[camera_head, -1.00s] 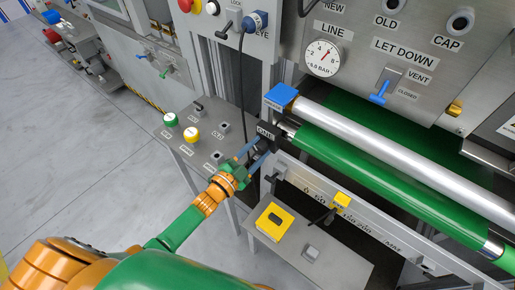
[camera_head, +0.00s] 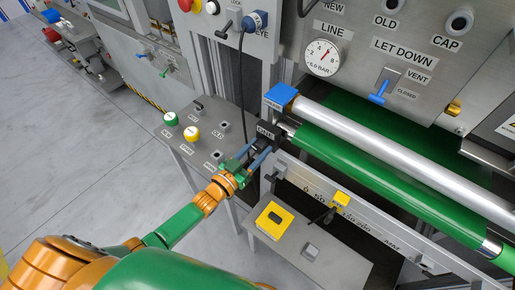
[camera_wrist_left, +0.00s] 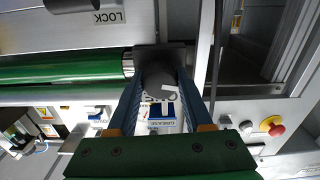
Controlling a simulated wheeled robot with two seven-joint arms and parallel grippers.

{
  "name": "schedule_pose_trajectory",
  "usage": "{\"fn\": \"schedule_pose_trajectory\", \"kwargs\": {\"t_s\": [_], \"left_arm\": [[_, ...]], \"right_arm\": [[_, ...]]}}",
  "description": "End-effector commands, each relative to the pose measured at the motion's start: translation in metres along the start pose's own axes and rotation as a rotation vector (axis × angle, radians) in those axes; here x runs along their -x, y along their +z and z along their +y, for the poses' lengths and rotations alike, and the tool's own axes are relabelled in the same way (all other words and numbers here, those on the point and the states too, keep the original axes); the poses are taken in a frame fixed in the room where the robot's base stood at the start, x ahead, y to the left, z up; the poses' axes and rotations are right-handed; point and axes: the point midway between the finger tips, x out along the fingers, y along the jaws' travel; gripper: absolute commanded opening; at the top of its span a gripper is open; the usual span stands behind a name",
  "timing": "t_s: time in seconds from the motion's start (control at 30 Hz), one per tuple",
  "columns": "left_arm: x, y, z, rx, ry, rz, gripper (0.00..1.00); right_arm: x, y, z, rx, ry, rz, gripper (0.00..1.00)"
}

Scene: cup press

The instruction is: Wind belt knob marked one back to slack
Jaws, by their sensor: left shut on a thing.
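The belt knob is a dark grey round knob (camera_wrist_left: 160,78) in the left wrist view, at the end of the green belt roller (camera_head: 395,170). In the head view its black block (camera_head: 266,130) carries a small label that I cannot read surely, and my fingers mostly hide the knob. My left gripper (camera_head: 256,158) reaches it from the front left. In the left wrist view its two blue-grey fingers (camera_wrist_left: 160,92) lie one on each side of the knob, shut on it. A white mark shows on the knob's face. My right gripper is not in view.
A blue-topped block (camera_head: 281,95) stands just behind the knob. A panel with green (camera_head: 170,119) and yellow (camera_head: 192,133) buttons lies left of it. A grey rail (camera_head: 370,215) and a shelf with a yellow box (camera_head: 274,221) are in front. A black cable (camera_head: 241,85) hangs close by.

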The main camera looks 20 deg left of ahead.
Motion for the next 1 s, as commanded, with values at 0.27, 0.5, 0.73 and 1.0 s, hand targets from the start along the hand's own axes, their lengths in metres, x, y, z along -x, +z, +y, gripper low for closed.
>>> {"fn": "schedule_pose_trajectory", "kwargs": {"t_s": [0.27, 0.5, 0.73, 1.0], "left_arm": [[0.0001, 0.0001, -0.0001, 0.057, 0.000, 0.000, 0.00], [0.0000, 0.0000, -0.0001, 0.066, 0.000, 0.000, 0.00], [0.0000, -0.0001, -0.0001, 0.065, 0.000, 0.000, 0.56], [0.0000, -0.0001, 0.0000, 0.065, 0.000, 0.000, 0.81]], "right_arm": [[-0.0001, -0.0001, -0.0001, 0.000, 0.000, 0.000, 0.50], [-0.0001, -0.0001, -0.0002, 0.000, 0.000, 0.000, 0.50], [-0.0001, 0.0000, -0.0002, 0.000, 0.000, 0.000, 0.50], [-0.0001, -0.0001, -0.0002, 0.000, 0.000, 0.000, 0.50]]}}
